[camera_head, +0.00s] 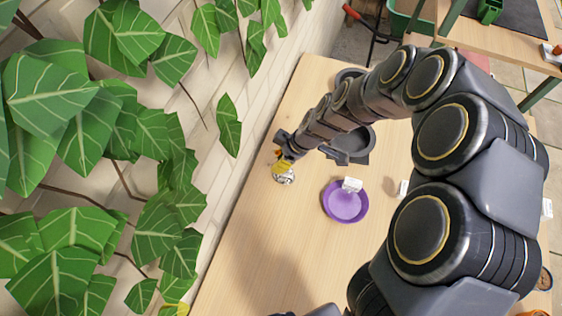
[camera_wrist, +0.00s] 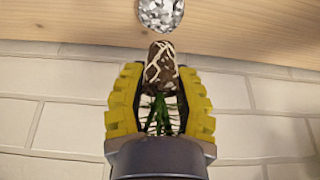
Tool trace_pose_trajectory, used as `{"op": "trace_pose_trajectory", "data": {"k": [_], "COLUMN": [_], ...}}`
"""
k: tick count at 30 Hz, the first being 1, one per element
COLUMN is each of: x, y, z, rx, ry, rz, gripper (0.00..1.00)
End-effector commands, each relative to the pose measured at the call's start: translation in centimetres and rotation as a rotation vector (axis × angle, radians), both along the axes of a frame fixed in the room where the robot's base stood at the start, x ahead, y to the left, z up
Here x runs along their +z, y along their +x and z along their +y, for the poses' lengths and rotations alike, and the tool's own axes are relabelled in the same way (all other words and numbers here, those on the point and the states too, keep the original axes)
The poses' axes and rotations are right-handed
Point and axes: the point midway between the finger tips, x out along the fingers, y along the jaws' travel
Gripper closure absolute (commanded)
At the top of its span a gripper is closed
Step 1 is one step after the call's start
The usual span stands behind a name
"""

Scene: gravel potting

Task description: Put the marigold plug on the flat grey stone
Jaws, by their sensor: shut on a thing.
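My gripper (camera_head: 281,161) is at the left edge of the wooden table in the head view, close to the wall. In the wrist view my gripper (camera_wrist: 160,105) has its yellow ribbed fingers shut on the marigold plug (camera_wrist: 160,65), a brown root ball with white roots and green stems. The root ball points toward the table. A small speckled grey-silver thing (camera_wrist: 160,12) lies just beyond the root ball; it also shows beneath my gripper in the head view (camera_head: 285,177). I cannot tell whether they touch. I cannot surely pick out the flat grey stone.
A purple saucer (camera_head: 345,207) with a white label (camera_head: 352,184) stands right of my gripper. A dark grey container (camera_head: 362,152) is partly behind my arm. A brick wall (camera_head: 222,170) with large leaves (camera_head: 100,125) borders the table on the left. The near left tabletop is clear.

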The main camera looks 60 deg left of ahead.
Motion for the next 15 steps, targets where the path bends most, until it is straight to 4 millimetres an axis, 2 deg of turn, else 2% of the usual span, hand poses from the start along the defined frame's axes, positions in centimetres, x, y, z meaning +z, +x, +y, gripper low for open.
{"op": "trace_pose_trajectory", "data": {"k": [7,15], "x": [-3.2,-3.4], "y": [0.0,0.1], "z": [0.2,0.3], "rx": [0.0,0.0], "ry": [-0.004,-0.001], "rz": [0.002,-0.001], "gripper": [1.0,1.0]}}
